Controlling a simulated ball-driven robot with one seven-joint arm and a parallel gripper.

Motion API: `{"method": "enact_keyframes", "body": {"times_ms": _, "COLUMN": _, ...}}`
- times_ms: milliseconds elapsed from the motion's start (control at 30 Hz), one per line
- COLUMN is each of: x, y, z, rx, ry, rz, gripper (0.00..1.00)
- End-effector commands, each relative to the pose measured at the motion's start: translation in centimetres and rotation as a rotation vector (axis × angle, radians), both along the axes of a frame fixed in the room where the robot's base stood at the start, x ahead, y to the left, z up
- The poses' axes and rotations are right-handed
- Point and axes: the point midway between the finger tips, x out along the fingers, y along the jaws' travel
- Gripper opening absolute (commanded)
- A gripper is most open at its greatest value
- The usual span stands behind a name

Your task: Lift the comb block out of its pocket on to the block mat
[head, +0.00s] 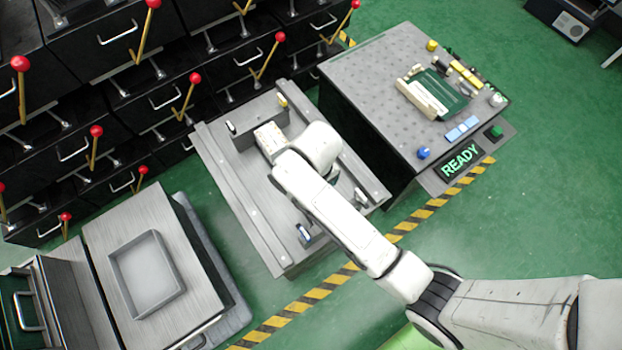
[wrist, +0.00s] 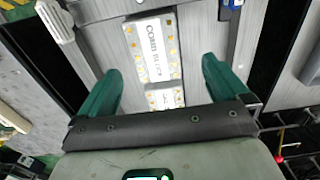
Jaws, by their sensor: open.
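The comb block (wrist: 151,48) is a pale block with yellow dots and a printed label reading "COMB". In the wrist view it lies between and beyond my fingertips, apart from both. In the head view a pale dotted block (head: 267,138), apparently the same one, sits beside a dark grey housing (head: 245,132) on the middle bench. My gripper (wrist: 161,70) has two green fingers spread wide with nothing held. The head view hides it behind my white arm. I cannot tell the pocket's walls or identify the block mat.
Small levers or clamps (head: 303,233) stand on the middle bench (head: 230,190). A shallow grey tray (head: 120,290) lies on the lower-left bench. Drawers with red-knobbed levers (head: 195,78) line the back. A perforated table (head: 370,70) with a "READY" display (head: 460,162) stands right.

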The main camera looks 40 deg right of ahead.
Motion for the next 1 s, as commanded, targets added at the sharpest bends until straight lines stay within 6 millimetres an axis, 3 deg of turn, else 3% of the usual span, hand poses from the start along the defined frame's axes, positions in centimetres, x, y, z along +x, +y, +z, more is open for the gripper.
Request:
{"method": "enact_keyframes", "body": {"times_ms": 200, "x": -0.1, "y": -0.1, "z": -3.5, "rx": -0.001, "ry": 0.001, "rz": 0.0, "gripper": 1.0}}
{"method": "enact_keyframes", "body": {"times_ms": 467, "x": 0.0, "y": -0.3, "z": -5.3, "rx": -0.001, "ry": 0.001, "rz": 0.0, "gripper": 1.0}}
{"method": "enact_keyframes", "body": {"times_ms": 700, "x": 0.1, "y": -0.8, "z": -8.7, "rx": -0.001, "ry": 0.001, "rz": -0.001, "gripper": 1.0}}
{"method": "enact_keyframes", "body": {"times_ms": 1000, "x": 0.2, "y": -0.8, "z": -9.7, "rx": -0.001, "ry": -0.001, "rz": 0.0, "gripper": 1.0}}
